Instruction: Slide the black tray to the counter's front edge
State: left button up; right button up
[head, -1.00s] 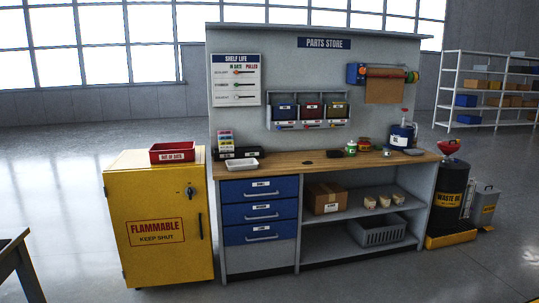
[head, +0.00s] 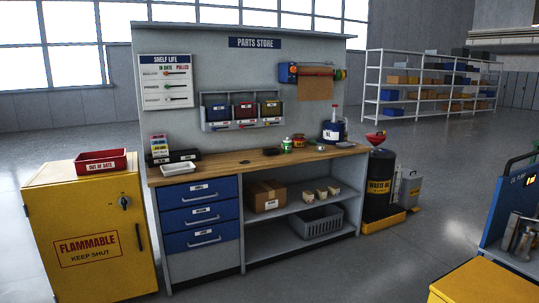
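A low black tray-like item (head: 184,156) lies at the left end of the wooden counter (head: 222,165), towards the back panel. It has small pale labels on its front; its inside cannot be made out. A shallow white tray (head: 178,169) sits in front of it, nearer the counter's front edge. A small coloured card stand (head: 158,145) is at the black item's left end. Neither of my grippers is in view.
A yellow flammable cabinet (head: 95,235) with a red bin (head: 101,162) stands left of the counter. Bottles and jars (head: 298,141) stand on the counter's right half. A waste oil drum (head: 380,185) is beyond its right end. Floor in front is clear.

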aim_at(272, 150)
jog(key=i+j, duration=0.25)
jog(key=i, duration=0.2)
jog(key=i+j, duration=0.3)
jog(key=i, duration=0.2)
jog(key=i+j, duration=0.25)
jog(key=i, duration=0.2)
jog(key=i+j, duration=0.25)
jog(key=i, duration=0.25)
jog(key=i+j, duration=0.1)
jog(key=i, duration=0.55)
jog(key=i+j+z, duration=0.1)
jog(key=i, duration=0.55)
jog(key=i+l, duration=1.2)
jog(key=l, duration=0.9)
jog(key=i+l+z, duration=0.1)
jog(key=l, duration=0.35)
